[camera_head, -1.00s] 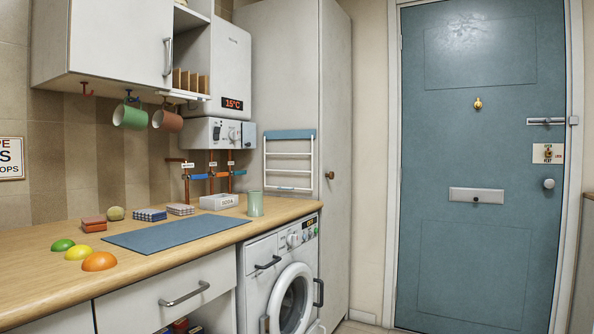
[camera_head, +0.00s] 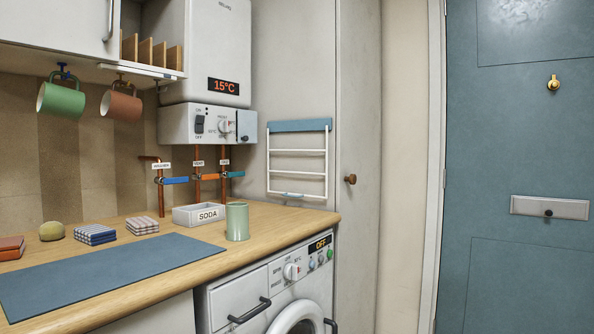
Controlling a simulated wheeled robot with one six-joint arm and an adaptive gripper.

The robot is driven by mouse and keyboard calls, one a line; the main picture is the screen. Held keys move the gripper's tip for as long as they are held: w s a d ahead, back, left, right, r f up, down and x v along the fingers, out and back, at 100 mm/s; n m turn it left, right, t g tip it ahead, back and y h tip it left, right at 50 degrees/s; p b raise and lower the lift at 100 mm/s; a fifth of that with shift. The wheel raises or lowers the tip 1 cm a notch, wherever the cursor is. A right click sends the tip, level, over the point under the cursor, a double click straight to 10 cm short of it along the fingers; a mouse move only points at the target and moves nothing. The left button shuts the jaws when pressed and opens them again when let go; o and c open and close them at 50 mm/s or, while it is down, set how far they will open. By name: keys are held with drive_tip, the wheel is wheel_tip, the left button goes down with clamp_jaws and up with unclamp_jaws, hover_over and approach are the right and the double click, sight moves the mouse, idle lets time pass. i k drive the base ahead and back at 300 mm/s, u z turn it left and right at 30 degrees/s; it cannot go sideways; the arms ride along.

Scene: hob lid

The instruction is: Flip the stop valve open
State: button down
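Three lever valves sit on copper pipes on the wall below the boiler. The left valve has a blue lever (camera_head: 176,181), the middle one an orange lever (camera_head: 209,177), and the right one a teal lever (camera_head: 236,174). Each lever points sideways to the right, across its upright copper pipe. Small white labels (camera_head: 161,166) hang above the levers; their print is too small to read surely, so I cannot tell which is the stop valve. My gripper is not in view.
The wooden worktop (camera_head: 265,228) runs below the valves. The boiler control box (camera_head: 207,125) and hanging mugs (camera_head: 62,97) are above. A towel rack (camera_head: 298,160) is at the right.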

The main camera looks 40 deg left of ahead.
sight(229, 174)
drive_tip(key=u, duration=0.2)
drive_tip(key=i, duration=1)
drive_tip(key=u, duration=1)
drive_tip(key=i, duration=0.4)
drive_tip(key=u, duration=0.3)
